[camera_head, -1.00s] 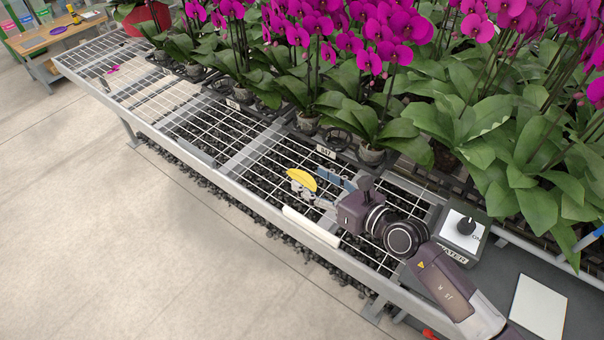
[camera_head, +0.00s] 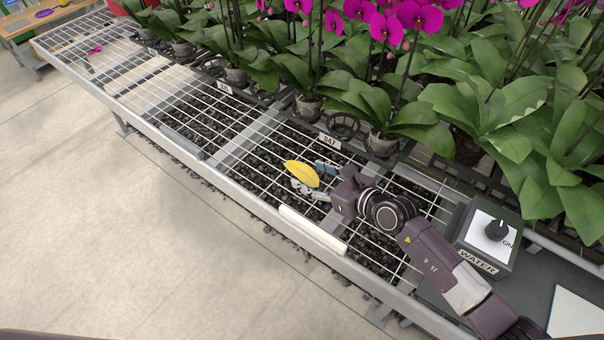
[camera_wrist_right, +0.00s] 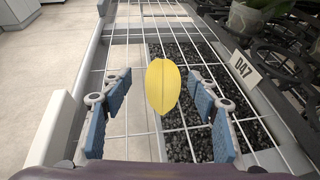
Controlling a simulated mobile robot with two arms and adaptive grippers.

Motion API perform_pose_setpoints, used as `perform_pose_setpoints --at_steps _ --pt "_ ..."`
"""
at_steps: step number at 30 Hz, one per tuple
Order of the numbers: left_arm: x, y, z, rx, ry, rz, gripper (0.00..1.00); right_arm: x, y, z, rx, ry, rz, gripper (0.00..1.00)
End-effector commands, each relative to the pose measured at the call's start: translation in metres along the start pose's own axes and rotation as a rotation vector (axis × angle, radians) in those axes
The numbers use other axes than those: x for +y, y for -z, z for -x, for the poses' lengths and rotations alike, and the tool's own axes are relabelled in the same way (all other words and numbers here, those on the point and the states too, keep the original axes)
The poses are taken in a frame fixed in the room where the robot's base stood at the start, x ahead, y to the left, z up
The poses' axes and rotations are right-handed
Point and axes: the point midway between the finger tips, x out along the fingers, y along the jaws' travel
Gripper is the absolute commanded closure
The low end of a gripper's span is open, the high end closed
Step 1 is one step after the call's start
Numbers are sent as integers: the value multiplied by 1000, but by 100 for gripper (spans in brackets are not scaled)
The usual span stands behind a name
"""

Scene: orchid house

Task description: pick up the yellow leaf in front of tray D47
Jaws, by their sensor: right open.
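The yellow leaf (camera_head: 301,174) is on the wire bench, in front of the tray whose label reads D47 (camera_head: 330,141). In the right wrist view the leaf (camera_wrist_right: 163,87) shows between and slightly beyond the blue finger pads, with a gap on each side. The D47 label (camera_wrist_right: 246,70) is to the right there. My right gripper (camera_head: 315,178) is open at the leaf, its pads (camera_wrist_right: 160,112) apart. Whether the leaf touches the mesh is hard to tell. My left gripper is not in view.
Potted orchids (camera_head: 383,140) line the back of the bench. A water control box (camera_head: 487,236) stands at the right. A white strip (camera_head: 313,229) lies along the bench's front edge. A purple petal (camera_head: 95,49) is at the far left.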

Motion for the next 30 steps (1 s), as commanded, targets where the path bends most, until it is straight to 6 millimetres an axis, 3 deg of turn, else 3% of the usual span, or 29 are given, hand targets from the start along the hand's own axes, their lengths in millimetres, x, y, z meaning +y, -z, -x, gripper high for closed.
perform_pose_setpoints --at_steps 10,20,30 --pt "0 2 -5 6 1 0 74 -4 4 -43 0 -1 -1 45" --pt "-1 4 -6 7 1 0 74 -4 4 -50 -1 0 -2 45" --pt "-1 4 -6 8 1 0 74 -4 4 -50 0 0 -1 78"
